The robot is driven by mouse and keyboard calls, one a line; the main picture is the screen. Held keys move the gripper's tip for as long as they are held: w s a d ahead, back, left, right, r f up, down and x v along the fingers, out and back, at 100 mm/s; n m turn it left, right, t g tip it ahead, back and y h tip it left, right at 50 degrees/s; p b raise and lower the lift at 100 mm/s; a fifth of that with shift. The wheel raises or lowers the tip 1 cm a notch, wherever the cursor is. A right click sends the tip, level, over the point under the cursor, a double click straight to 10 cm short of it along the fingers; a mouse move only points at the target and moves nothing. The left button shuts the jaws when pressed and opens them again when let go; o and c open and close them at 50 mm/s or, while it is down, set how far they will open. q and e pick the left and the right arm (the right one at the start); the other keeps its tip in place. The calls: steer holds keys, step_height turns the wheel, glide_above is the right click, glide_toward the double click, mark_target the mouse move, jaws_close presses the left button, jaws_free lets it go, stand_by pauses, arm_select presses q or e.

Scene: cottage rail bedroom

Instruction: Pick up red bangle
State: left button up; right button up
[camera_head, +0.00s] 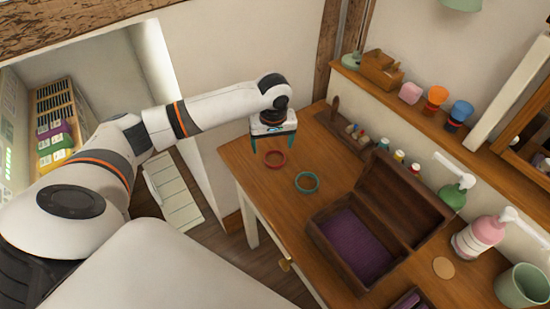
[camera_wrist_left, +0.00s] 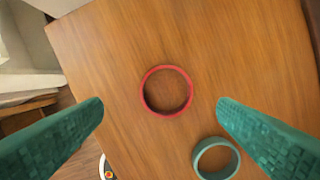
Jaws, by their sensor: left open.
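The red bangle (camera_head: 274,167) lies flat on the wooden table near its left end. In the left wrist view the red bangle (camera_wrist_left: 146,93) is a thin ring between and ahead of my two teal fingers. My left gripper (camera_head: 274,146) is open and empty above the table, over the red bangle and apart from it. In the left wrist view its fingertips (camera_wrist_left: 160,108) are wide apart. A teal bangle (camera_head: 298,186) lies on the table to the right of the red one, and it also shows in the left wrist view (camera_wrist_left: 197,160). My right gripper is not in view.
An open wooden box (camera_head: 313,229) with purple lining stands right of the bangles on the table (camera_head: 256,185). A wooden holder (camera_head: 338,134) and small bottles line the wall side. A shelf (camera_head: 405,112) runs above. The table around the bangles is clear.

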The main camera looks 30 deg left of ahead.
mark_target(275, 161)
arm_select(q)
steer(key=f, duration=0.5)
steer(key=shift+w+d, duration=0.1)
steer(key=shift+w, duration=0.3)
steer(key=shift+w+f, duration=0.1)
steer(key=shift+f, duration=0.4)
steer(key=c, duration=1.1)
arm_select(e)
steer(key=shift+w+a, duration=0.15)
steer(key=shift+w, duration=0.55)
